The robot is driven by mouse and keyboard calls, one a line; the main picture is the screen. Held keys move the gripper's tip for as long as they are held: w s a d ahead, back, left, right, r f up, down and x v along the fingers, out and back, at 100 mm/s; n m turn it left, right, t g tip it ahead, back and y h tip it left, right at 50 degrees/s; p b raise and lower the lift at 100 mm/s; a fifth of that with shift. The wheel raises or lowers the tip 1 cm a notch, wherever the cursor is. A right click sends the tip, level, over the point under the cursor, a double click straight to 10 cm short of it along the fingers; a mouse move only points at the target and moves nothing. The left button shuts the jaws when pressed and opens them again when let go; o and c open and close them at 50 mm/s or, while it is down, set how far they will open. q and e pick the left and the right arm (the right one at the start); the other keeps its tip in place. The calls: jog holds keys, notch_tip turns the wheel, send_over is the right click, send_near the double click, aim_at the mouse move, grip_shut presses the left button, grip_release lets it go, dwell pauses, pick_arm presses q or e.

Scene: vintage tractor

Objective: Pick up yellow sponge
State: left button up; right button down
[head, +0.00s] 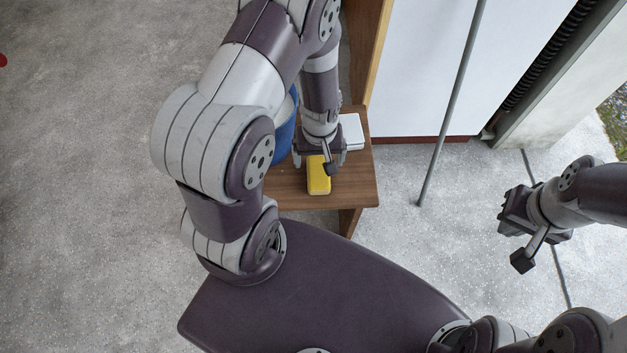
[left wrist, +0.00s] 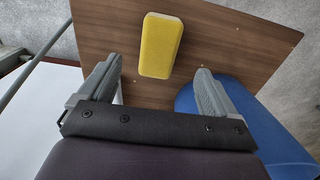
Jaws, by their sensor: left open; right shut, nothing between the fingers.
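The yellow sponge (head: 318,180) lies on a small brown wooden table (head: 350,188). It also shows in the left wrist view (left wrist: 160,45), as a rounded yellow block lying bare on the wood. My left gripper (head: 320,160) is over the table at the sponge's far end and hides part of it in the head view. In the left wrist view the gripper (left wrist: 160,85) is open, with the sponge ahead of and between its fingers, not gripped. My right gripper (head: 508,212) is shut and empty, away to the right over the floor.
A blue container (head: 286,135) stands on the table left of the left gripper; it shows in the left wrist view (left wrist: 265,130). A white object (head: 351,131) lies on the table to the right. A thin grey pole (head: 450,110) stands right of the table.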

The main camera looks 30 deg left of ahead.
aim_at(318, 171)
pick_arm(q)
jog(key=f, duration=0.3)
jog(key=f+b, duration=0.1)
jog(key=f, duration=0.2)
jog(key=f+b, duration=0.1)
jog(key=f, duration=0.2)
jog(key=shift+w+a, duration=0.15)
jog(key=shift+w, duration=0.15)
jog(key=shift+w+f, duration=0.1)
jog(key=shift+f, duration=0.25)
jog(key=shift+c, duration=0.9)
jog(key=c, duration=0.9)
